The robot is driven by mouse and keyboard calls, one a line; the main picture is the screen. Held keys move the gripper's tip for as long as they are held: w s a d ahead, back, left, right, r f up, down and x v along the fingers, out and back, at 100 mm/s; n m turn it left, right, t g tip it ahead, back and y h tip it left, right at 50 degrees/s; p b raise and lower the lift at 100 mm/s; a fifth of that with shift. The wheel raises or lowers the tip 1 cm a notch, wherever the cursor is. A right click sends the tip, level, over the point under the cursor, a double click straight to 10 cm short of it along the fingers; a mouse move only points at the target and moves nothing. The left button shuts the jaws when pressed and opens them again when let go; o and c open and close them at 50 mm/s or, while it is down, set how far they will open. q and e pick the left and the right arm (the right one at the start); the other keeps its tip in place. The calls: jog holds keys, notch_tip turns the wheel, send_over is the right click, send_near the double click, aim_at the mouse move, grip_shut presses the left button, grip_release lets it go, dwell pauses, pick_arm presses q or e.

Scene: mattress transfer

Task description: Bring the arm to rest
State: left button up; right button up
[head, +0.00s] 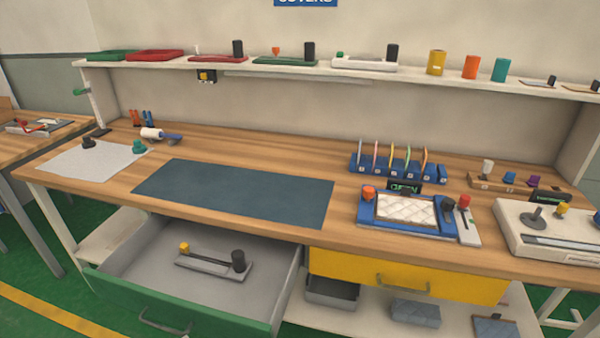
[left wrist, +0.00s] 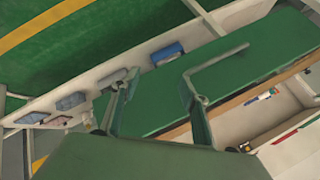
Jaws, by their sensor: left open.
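My left gripper (left wrist: 157,85) shows in the left wrist view with its two fingers spread apart and nothing between them. A green drawer front (left wrist: 160,100) with a grey bar handle (left wrist: 220,68) lies beyond the fingers. The handle's lower end appears close to the right-hand finger; I cannot tell whether they touch. The head view shows neither gripper. There, the green drawer (head: 180,308) is pulled open, with a grey holder (head: 213,262) carrying a yellow knob and a black knob inside. My right gripper is not in view.
The wooden workbench (head: 260,145) carries a dark mat (head: 235,192), a blue tray (head: 370,212) with a white quilted pad (head: 405,208), and a blue rack (head: 395,172). A yellow drawer (head: 410,277) appears shut. A shelf (head: 220,65) with trays and cylinders runs along the back.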

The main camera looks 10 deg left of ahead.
pick_arm(q)
jog(key=d+f+n+t+h+b, duration=0.1)
jog(key=d+f+h+b, duration=0.1)
jog(key=d+f, duration=0.3)
jog(key=s+d+f+n+t+h+b, duration=0.1)
jog(key=d+f, duration=0.4)
jog(key=f, duration=0.5)
jog(key=shift+s+d+f+n+h+b, duration=0.15)
jog(key=shift+s+d+n+h+b, duration=0.2)
jog(key=shift+h+b, duration=0.7)
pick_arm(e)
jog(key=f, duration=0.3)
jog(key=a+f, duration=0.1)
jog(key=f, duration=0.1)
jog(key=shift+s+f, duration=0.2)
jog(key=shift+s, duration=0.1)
pick_arm(q)
jog(key=c, duration=0.5)
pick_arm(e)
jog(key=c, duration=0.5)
pick_arm(q)
jog(key=shift+a, duration=0.15)
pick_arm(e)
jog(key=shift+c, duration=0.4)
